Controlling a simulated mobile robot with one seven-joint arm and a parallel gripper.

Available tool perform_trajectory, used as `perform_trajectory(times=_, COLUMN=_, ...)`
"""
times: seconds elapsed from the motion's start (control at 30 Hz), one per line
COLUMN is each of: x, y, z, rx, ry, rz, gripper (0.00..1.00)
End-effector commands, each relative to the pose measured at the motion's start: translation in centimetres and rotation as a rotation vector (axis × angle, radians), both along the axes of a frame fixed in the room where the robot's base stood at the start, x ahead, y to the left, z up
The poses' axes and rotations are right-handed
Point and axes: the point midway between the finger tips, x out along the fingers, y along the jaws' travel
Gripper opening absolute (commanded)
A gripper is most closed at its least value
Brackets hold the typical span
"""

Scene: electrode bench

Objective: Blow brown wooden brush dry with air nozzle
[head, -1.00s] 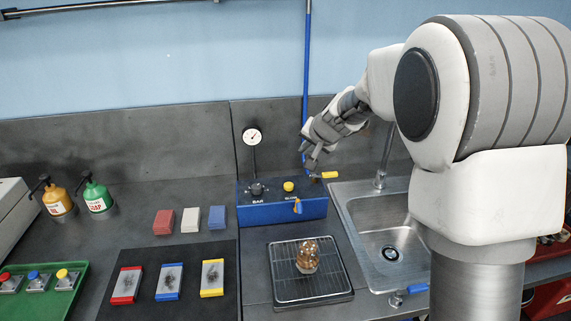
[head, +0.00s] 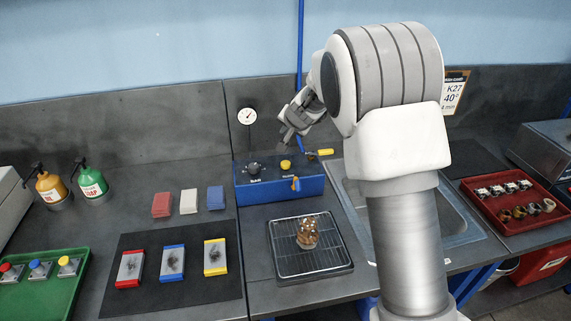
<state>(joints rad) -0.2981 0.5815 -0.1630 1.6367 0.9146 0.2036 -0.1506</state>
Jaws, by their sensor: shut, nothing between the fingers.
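A brown, rounded object (head: 307,232), which looks like the wooden brush, sits on a wire rack over a dark tray (head: 283,272). Its details are too small to make out. A blue box (head: 262,187) stands behind the rack, with a black knob, a yellow button (head: 286,164) and a small blue-and-orange valve (head: 295,184) on its front. A yellow-ended piece (head: 322,153), possibly the air nozzle, shows at the box's back right. My gripper (head: 284,139) is shut and empty, just above the yellow button in the picture; I cannot tell whether it touches anything.
A pressure gauge (head: 247,116) stands behind the box. My arm partly hides the sink (head: 462,222) to the right. Coloured blocks (head: 215,198) and a black mat (head: 195,289) with several slabs lie left. A red tray (head: 512,226) stands far right.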

Motion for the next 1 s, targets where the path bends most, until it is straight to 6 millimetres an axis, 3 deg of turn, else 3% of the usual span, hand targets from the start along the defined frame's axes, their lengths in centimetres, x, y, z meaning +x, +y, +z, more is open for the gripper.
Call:
perform_trajectory(times=0.6, x=0.0, y=0.0, z=-7.5, rx=-0.001, ry=0.001, rz=-0.001, gripper=0.00)
perform_trajectory(times=1.0, x=0.0, y=0.0, z=-8.5, rx=0.000, ry=0.000, rz=0.000, gripper=0.00)
